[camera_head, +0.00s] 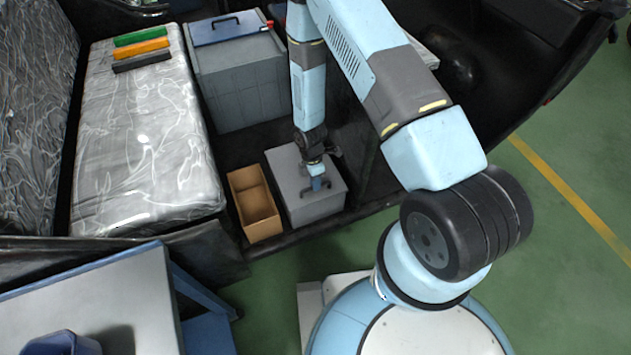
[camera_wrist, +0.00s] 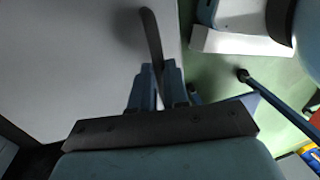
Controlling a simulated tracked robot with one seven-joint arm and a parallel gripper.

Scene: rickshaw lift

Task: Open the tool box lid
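The tool box (camera_head: 317,207) is a small grey box on the floor of the rickshaw, with a flat lid that looks closed. A dark curved handle (camera_wrist: 151,40) stands up from the pale grey lid (camera_wrist: 70,60). My gripper (camera_head: 318,184) points down over the lid, at the handle. In the wrist view, the two blue fingers of my gripper (camera_wrist: 160,82) stand close on either side of the handle's lower end and appear shut on it.
An open, empty cardboard box (camera_head: 262,228) stands just left of the tool box. A larger grey container (camera_head: 240,95) with a blue-topped case (camera_head: 215,32) stands behind. The wrapped seat (camera_head: 150,150) is at left. A table (camera_head: 110,300) is at front left.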

